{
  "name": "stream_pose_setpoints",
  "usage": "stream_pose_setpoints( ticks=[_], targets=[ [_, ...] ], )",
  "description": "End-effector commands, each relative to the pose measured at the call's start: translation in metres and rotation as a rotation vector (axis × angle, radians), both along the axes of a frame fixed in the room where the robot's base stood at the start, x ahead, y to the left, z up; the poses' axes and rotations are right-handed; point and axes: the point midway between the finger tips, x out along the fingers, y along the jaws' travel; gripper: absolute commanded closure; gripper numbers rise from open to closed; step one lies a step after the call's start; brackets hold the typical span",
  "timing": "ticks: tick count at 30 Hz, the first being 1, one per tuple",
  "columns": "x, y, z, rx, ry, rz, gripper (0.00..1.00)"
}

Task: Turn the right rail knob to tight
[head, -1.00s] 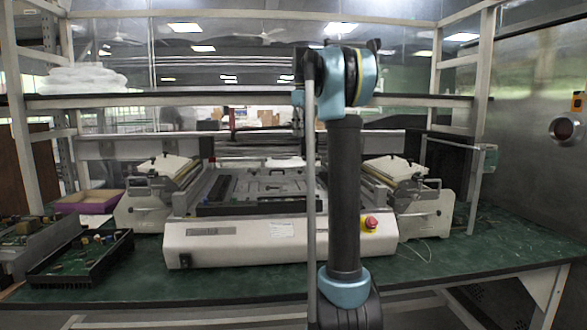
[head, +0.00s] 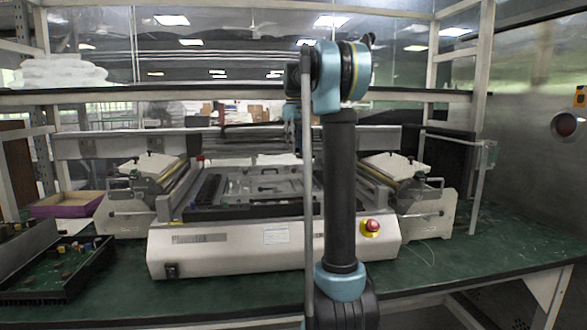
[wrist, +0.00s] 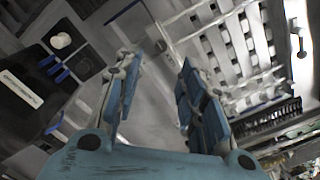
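The machine (head: 235,255), a white bench unit with a flat bed and side rails, stands on the green table in the head view. Its right rail unit (head: 425,210) has a pale sloping top and a dark handle. I cannot make out the right rail knob for certain. The wrist view shows a small pale round knob (wrist: 61,40) on a dark part at upper left; I cannot tell if it is the right rail knob. My gripper (wrist: 157,65) is open and empty, its blue fingers apart. In the head view my arm hides it.
A red emergency button (head: 371,226) sits on the machine's front right. A black tray of circuit boards (head: 65,270) and a purple box (head: 65,205) are at left. Frame posts (head: 485,120) and a shelf (head: 250,95) surround the bench. The table's front right is mostly clear.

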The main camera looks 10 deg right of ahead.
Motion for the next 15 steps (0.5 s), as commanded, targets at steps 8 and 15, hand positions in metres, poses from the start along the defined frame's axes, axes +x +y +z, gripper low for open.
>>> stream_pose_setpoints(
  ticks=[8,15],
  targets=[
    [0.0,0.001,-0.05,0.0,0.0,0.001,0.63],
    [0.0,0.001,-0.083,0.0,0.0,0.001,0.63]
  ],
)
